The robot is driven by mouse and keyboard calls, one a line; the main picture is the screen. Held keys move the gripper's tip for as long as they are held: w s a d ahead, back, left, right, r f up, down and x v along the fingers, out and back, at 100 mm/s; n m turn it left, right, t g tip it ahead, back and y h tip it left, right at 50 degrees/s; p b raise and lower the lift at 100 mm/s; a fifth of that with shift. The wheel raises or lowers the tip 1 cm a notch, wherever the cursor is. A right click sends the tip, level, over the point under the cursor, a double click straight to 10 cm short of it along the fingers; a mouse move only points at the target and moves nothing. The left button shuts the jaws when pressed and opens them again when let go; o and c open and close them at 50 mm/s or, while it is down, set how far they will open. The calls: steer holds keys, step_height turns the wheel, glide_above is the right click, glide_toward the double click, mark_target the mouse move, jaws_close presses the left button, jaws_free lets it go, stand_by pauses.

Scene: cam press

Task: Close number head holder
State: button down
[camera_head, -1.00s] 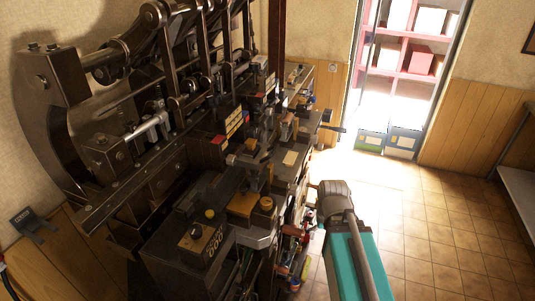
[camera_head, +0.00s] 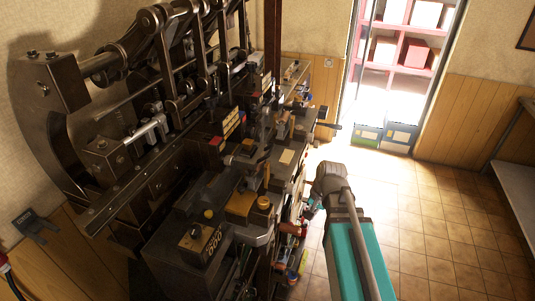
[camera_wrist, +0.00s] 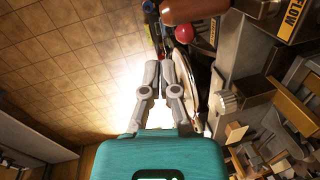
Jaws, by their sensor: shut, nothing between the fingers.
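The dark press (camera_head: 165,190) fills the left half of the head view. I cannot tell for sure which part is the number head holder. My gripper (camera_wrist: 163,63) is shut and empty in the wrist view, pointing along the machine's side beside a dark curved part with a bright edge. I cannot tell whether it touches that part. In the head view my gripper is small, beyond my wrist, near the press's right side.
In the wrist view, a red ball knob (camera_wrist: 184,33) and a brown cylinder (camera_wrist: 196,9) lie ahead of the fingers. A pale ribbed knob (camera_wrist: 226,101) is to their right. Tiled floor (camera_head: 430,215) is open right of the press; a bench (camera_head: 518,190) stands at far right.

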steer(key=w+a+r+m+t+y+p, duration=0.1)
steer(key=w+a+r+m+y+p, duration=0.2)
steer(key=w+r+m, duration=0.45)
steer(key=m+t+y+p, duration=0.1)
steer(key=m+y+p, duration=0.2)
steer(key=m+p, duration=0.45)
glide_toward(267, 164)
steer(key=s+d+r+m+b, duration=0.2)
steer(key=d+r, duration=0.1)
steer(key=d, duration=0.1)
steer(key=shift+w+f, duration=0.1)
steer(key=shift+f, duration=0.1)
steer(key=shift+f, duration=0.1)
steer(key=b+x, duration=0.6)
steer(key=x, duration=0.3)
steer(key=shift+w+a+f+b, duration=0.2)
steer(key=shift+a+b, duration=0.05)
steer(key=shift+b, duration=0.15)
steer(key=a, duration=0.1)
steer(key=w+a, duration=0.1)
steer(key=shift+a, duration=0.35)
steer(key=shift+w+a, duration=0.25)
steer(key=shift+a, duration=0.4)
